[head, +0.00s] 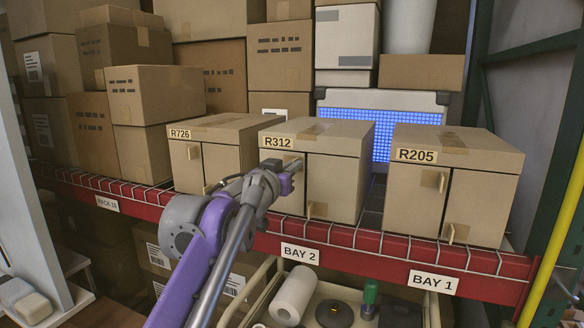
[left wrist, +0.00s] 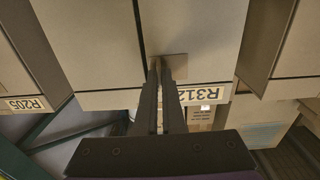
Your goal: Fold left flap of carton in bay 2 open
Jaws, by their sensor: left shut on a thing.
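The carton marked R312 (head: 340,139) stands on the rack above the BAY 2 sign (head: 300,254). Its front has two flaps with a dark seam between them. The left flap (left wrist: 205,25) looks flush with the front, but my gripper and arm cover much of it in the head view. My left gripper (head: 284,172) is at the upper part of this flap. In the left wrist view, which shows the carton upside down, its fingers (left wrist: 161,66) are shut on the flap's small cardboard tab (left wrist: 177,66). The right flap (head: 335,190) is closed. My right gripper is not in view.
Carton R726 (head: 215,128) stands close on the left and carton R205 (head: 460,143) on the right, with a gap before it. A red rack beam (head: 345,237) with a wire lip runs below. A cart with a white roll (head: 293,296) stands under it.

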